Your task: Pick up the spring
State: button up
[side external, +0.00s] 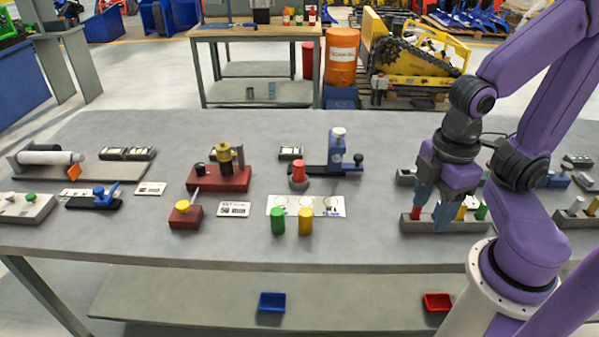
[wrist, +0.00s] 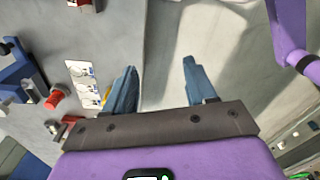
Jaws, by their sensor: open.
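I cannot make out a spring for certain in either view. My gripper (side external: 432,202) points down at the right of the bench in the side view, over or in front of a grey rack (side external: 445,226); its exact height is unclear. The rack holds a red piece (side external: 415,213), a yellow piece (side external: 462,212) and a green piece (side external: 482,211), partly hidden by my fingers. In the wrist view my two blue fingers (wrist: 160,66) stand apart, with nothing held between them.
A green cylinder (side external: 278,221) and a yellow cylinder (side external: 305,221) stand before a white card (side external: 330,206). Left of them are a dark red fixture (side external: 225,180) and a red block (side external: 186,218). A blue fixture (side external: 338,155) stands behind. The bench's front middle is clear.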

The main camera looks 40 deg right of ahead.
jog(key=shift+o, duration=0.7)
jog(key=n+t+h, duration=0.3)
jog(key=n+h, duration=0.5)
jog(key=h, duration=1)
send_over(302, 161)
jog(key=a, duration=0.4)
notch_tip(302, 161, down, 8)
jog(key=shift+s+f, duration=0.2)
jog(key=shift+f, duration=1.3)
jog(key=shift+s+f, duration=0.15)
jog(key=shift+f, duration=1.3)
jog(key=d, duration=0.2)
jog(key=w+d, duration=0.1)
jog(key=d, duration=0.2)
jog(key=shift+f, duration=0.2)
jog(key=shift+a, duration=0.1)
grip_shut()
